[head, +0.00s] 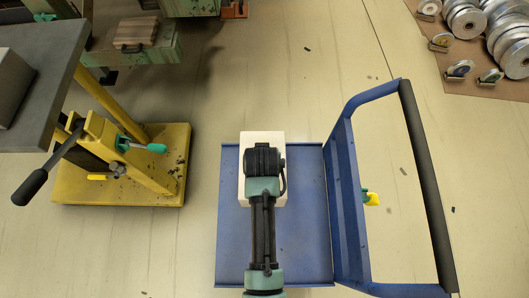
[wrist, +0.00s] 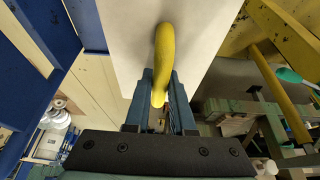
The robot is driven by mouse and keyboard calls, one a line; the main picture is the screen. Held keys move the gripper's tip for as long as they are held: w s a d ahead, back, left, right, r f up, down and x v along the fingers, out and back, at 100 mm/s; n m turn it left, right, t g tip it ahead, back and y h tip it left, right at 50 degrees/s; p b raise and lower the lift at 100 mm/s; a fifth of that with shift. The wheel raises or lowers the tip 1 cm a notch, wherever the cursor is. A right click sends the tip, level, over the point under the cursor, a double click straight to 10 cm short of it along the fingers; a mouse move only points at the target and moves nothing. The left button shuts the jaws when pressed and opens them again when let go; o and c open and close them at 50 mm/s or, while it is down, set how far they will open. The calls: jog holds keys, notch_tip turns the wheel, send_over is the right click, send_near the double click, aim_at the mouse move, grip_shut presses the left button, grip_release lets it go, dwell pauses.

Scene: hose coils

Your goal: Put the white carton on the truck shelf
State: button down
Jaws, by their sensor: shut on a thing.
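The white carton (head: 246,141) is under my arm in the head view, above the left part of the blue truck shelf (head: 305,230). My arm hides much of it. In the wrist view the carton (wrist: 125,40) fills the top middle, with a yellow handle (wrist: 165,45) on its face. My gripper (wrist: 161,92) is shut on this handle, one finger on each side. In the head view my wrist covers the fingers. I cannot tell whether the carton touches the shelf or hangs above it.
The truck's blue frame and black push bar (head: 425,180) rise on the right. A yellow lift table (head: 165,190) with a grey top (head: 40,75) stands at the left. Metal reels (head: 465,22) lie at the top right. The shelf is bare around the carton.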

jog(key=shift+w+f+b, duration=0.2)
jog(key=shift+f+b, duration=0.1)
jog(key=shift+f, duration=2)
jog(key=c, duration=1.2)
grip_release()
jog(key=shift+s+f, duration=0.2)
jog(key=shift+f, duration=0.1)
jog(key=o, duration=0.4)
jog(key=shift+o, duration=0.2)
jog(key=shift+r, duration=0.1)
